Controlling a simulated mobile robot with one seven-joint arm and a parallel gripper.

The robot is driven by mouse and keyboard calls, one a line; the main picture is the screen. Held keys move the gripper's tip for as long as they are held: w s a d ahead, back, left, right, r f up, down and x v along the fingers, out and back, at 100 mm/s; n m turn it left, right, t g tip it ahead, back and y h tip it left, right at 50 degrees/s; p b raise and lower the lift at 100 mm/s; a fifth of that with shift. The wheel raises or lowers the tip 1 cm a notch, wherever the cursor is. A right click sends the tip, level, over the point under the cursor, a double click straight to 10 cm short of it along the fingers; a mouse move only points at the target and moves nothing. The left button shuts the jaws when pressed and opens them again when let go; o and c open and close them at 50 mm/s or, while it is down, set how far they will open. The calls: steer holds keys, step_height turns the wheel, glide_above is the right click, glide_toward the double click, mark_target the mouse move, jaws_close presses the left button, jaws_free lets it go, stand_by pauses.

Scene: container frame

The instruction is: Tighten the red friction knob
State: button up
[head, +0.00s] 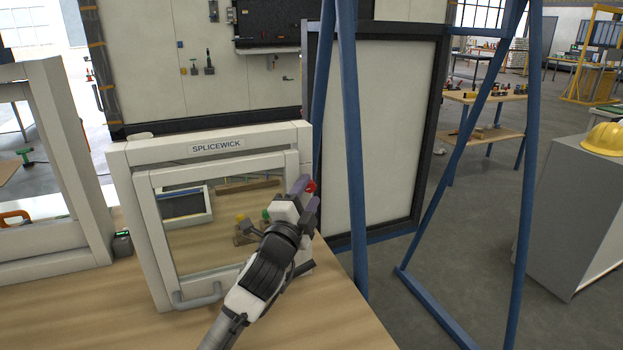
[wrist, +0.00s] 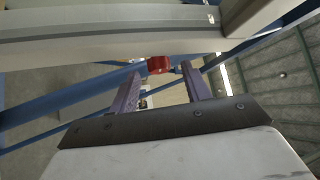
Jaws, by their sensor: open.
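The red friction knob (head: 310,186) shows at the right side of the white window frame (head: 122,195), partly hidden by my gripper. In the wrist view the red knob (wrist: 158,64) lies just beyond the fingertips, between their lines and nearer the left finger, against the edge of the frame. My gripper (head: 306,188) is at the frame's right side with its purple fingers toward the knob. In the wrist view my gripper (wrist: 160,72) is open, with nothing held between the fingers. Whether a finger touches the knob cannot be told.
The frame stands on a wooden bench (head: 80,300) and has a "SPLICEWICK" label (head: 217,146) and a grey handle (head: 198,298). Another white frame (head: 75,160) stands at left. Blue stand legs (head: 352,150) rise close behind my gripper. A grey cabinet (head: 570,210) stands at far right.

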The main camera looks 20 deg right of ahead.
steer(key=shift+p+x, duration=0.3)
steer(key=shift+x, duration=1.1)
steer(key=c, duration=1)
